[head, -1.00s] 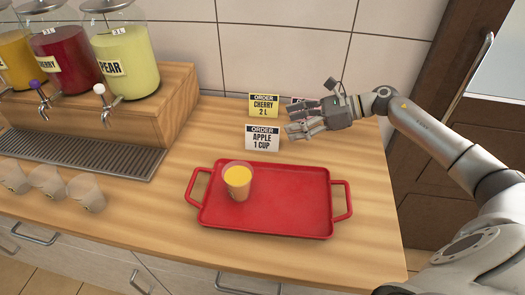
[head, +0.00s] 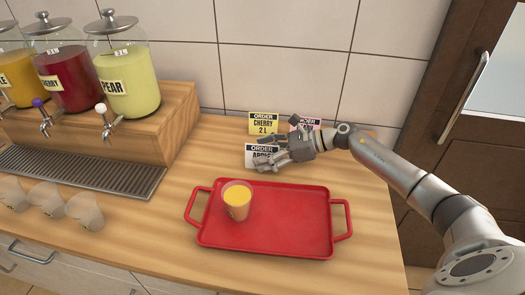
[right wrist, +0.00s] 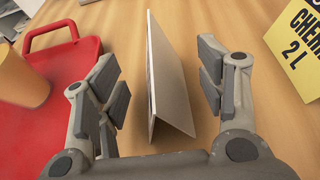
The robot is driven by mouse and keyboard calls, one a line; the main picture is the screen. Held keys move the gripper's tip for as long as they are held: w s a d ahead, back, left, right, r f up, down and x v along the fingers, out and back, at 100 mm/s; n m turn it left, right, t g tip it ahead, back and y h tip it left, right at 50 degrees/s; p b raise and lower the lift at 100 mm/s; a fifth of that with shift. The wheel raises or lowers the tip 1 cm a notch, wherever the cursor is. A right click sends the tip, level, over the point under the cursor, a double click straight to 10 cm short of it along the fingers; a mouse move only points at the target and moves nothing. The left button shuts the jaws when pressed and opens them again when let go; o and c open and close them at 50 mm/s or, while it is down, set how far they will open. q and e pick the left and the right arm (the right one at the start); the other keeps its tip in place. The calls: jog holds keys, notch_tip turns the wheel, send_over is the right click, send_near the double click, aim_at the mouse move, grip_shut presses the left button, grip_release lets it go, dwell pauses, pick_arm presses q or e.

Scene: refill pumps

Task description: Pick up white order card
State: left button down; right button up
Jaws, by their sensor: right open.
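The white order card (head: 262,150), marked ORDER with APPLE partly hidden, stands on the counter behind the red tray in the head view. My right gripper (head: 262,156) is in front of its lower part and covers some of its text. In the right wrist view the white card (right wrist: 168,75) stands as a folded tent between the two open fingers of the right gripper (right wrist: 163,95). A gap shows on each side of it, so the fingers do not appear to touch it. My left gripper is not in view.
A yellow CHERRY 2 L card (head: 263,123) and a partly hidden pink card (head: 304,122) stand close behind. The red tray (head: 290,225) holds a cup of orange-yellow juice (head: 237,203). Juice dispensers (head: 127,85) and empty cups (head: 84,212) are at left.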

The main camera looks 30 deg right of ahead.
jog(key=shift+x, duration=1.25)
jog(key=c, duration=0.8)
jog(key=shift+o, duration=0.2)
jog(key=shift+r, duration=0.1)
